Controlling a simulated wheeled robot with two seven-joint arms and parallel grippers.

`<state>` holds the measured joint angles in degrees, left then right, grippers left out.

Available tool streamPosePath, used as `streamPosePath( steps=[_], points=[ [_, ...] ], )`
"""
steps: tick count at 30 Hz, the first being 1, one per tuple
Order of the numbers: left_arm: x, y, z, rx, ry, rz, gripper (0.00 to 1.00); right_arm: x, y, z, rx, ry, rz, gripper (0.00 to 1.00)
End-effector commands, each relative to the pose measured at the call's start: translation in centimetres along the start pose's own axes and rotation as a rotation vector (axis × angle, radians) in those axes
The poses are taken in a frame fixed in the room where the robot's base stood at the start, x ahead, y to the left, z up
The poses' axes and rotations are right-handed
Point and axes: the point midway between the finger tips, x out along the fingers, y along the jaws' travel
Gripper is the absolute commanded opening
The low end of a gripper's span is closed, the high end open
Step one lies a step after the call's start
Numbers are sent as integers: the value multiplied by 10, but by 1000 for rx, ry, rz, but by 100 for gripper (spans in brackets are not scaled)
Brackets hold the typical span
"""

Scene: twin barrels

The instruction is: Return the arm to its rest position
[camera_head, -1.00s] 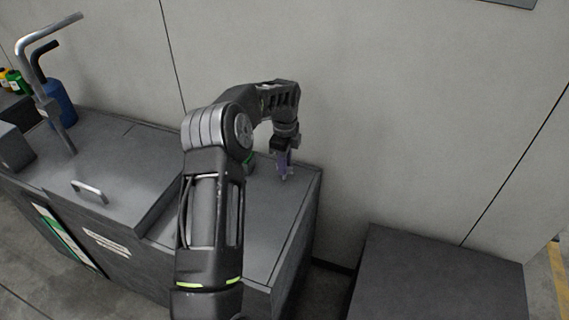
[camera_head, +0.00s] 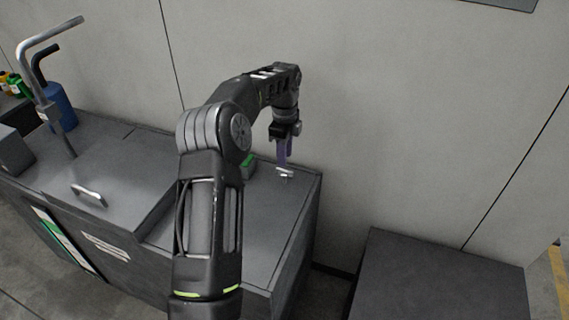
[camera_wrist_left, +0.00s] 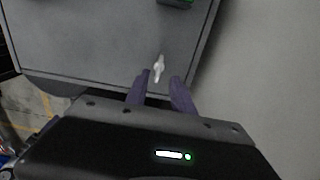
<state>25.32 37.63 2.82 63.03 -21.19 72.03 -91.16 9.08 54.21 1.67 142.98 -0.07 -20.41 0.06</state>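My left arm reaches in from the bottom of the head view over the grey counter (camera_head: 262,215). Its left gripper (camera_head: 283,163) points down above the counter's right end, and it also shows in the left wrist view (camera_wrist_left: 160,77). Its two purple fingers are apart with nothing held between them. A small pale metal piece (camera_head: 286,174) is on the counter just below the fingertips. It also shows in the left wrist view (camera_wrist_left: 158,67), just beyond the fingertips. My right gripper is in neither view.
A small green-topped block (camera_head: 248,166) stands left of the gripper, partly behind my arm. The wall (camera_head: 400,110) rises close behind. A dark box (camera_head: 435,280) stands at right.

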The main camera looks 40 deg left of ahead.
Motion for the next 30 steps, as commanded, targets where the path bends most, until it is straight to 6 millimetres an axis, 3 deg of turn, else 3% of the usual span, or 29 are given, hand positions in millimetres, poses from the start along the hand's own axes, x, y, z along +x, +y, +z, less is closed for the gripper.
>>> streamPosePath(
  steps=[6,24,30],
  points=[
    [-24,-1,0,1,0,-2,29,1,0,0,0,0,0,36],
    [-27,0,0,1,0,-1,29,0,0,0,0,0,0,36],
    [-49,0,0,1,0,-1,29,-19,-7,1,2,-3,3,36]
  ],
)
